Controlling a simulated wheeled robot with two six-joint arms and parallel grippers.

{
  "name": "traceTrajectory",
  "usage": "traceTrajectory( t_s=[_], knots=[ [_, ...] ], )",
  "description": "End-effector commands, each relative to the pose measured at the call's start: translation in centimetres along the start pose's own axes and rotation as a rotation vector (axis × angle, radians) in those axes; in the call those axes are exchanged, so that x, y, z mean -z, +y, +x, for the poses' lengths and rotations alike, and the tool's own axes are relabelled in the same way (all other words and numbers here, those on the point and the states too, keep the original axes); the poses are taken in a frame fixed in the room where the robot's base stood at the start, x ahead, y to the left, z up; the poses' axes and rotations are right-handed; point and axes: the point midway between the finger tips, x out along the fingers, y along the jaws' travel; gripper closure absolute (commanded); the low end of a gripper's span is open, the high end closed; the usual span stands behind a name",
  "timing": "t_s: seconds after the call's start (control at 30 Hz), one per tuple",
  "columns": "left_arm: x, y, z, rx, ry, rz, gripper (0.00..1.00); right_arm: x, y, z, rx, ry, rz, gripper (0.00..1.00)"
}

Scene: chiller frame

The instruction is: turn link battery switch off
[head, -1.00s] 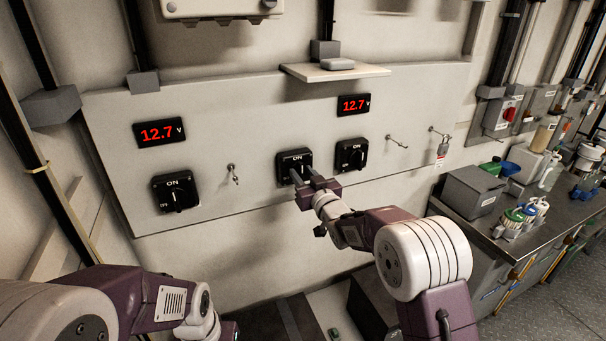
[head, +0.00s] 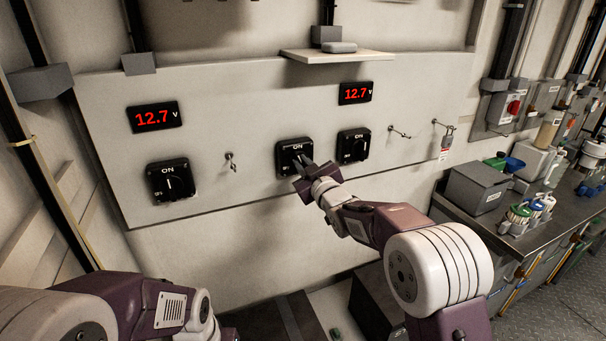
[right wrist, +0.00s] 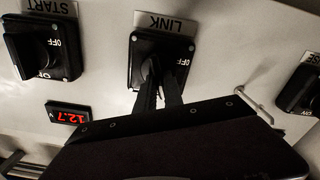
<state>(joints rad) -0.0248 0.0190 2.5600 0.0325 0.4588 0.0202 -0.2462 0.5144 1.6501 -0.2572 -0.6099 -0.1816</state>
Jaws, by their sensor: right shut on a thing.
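The link battery switch (head: 283,150) is the middle black rotary switch on the pale wall panel. In the right wrist view the switch (right wrist: 180,47) appears upside down under a LINK label (right wrist: 165,23). My right gripper (head: 303,164) is shut on its knob, and its fingers (right wrist: 160,85) reach onto the knob in the wrist view. The fingers cover most of the knob, so its exact angle is hard to read. My left arm shows at the lower left, but its gripper is out of view.
Similar switches stand to the left (head: 171,181) and right (head: 353,146). Two displays (head: 154,117) (head: 355,93) read 12.7 V. A small shelf (head: 338,56) juts out above the link switch. Small hooks or keys (head: 231,162) stick out of the panel. A cluttered bench (head: 500,225) stands at right.

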Motion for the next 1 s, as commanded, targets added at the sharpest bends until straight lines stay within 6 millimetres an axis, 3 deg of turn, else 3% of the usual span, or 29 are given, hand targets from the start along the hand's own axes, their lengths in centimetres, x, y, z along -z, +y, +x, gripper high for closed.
traceTrajectory(
  t_s=[0.03, 0.4, 1.0],
  knots=[
    [-0.1, 0.0, 1.4, 0.000, 0.000, 0.000, 0.64, -0.6, -0.3, 0.0, -0.001, 0.002, -0.044, 1.00],
    [-0.6, -0.1, 5.8, 0.000, 0.000, 0.000, 0.64, -0.7, -0.6, 0.0, 0.000, 0.001, -0.397, 1.00],
    [-1.2, -0.2, 11.2, 0.000, 0.000, 0.000, 0.64, -0.8, -0.9, 0.0, 0.001, -0.001, -0.938, 1.00]
  ],
)
